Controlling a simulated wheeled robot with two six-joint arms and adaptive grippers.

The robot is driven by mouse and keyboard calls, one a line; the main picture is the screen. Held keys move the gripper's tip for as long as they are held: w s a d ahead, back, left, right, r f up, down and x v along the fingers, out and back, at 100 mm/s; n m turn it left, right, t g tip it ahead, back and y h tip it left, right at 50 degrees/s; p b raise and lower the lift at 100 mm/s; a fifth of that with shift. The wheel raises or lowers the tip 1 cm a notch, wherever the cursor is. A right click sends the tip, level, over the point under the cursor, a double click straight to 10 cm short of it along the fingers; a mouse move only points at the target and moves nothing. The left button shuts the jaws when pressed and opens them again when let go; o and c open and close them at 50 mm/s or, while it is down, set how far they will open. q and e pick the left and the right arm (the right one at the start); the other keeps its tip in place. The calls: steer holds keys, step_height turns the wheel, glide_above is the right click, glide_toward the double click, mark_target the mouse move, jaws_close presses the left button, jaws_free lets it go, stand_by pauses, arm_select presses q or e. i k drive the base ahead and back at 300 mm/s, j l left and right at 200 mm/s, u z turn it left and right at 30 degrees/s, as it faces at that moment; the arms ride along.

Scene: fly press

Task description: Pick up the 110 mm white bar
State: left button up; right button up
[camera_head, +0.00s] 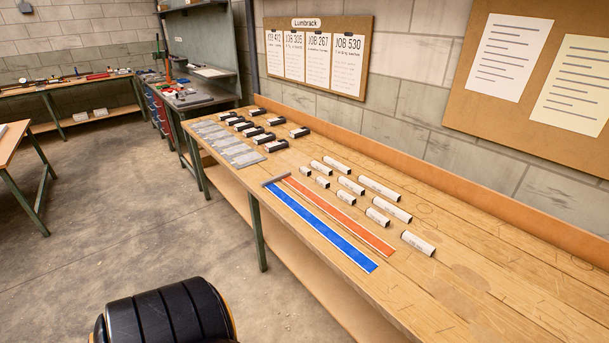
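Several white bars of different lengths, with dark ends, lie on the wooden workbench (470,290). A long bar (379,188) and another long one (388,208) lie toward the wall. A mid-length bar (418,242) lies nearest at the right. Shorter bars include one (377,216) and a very short one (305,171). Their markings are too small to read, so I cannot tell which is the 110 mm bar. Neither of my grippers is in view.
A blue strip (320,228) and an orange strip (340,216) lie along the bench's front, by a small grey bar (275,180). Dark blocks (253,131) and grey plates (228,146) stand farther left. A wooden upstand (450,190) borders the wall. The bench's right end is clear.

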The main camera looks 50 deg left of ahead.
mark_target(370, 212)
steer(key=u, duration=1.05)
steer(key=z, duration=0.35)
steer(key=i+j+z, duration=0.2)
steer(key=j, duration=0.3)
steer(key=i+j+z, duration=0.25)
steer(key=j, duration=0.3)
steer(key=j+z, duration=0.2)
steer(key=j, duration=0.3)
steer(key=j+z, duration=0.25)
steer(key=j, duration=0.3)
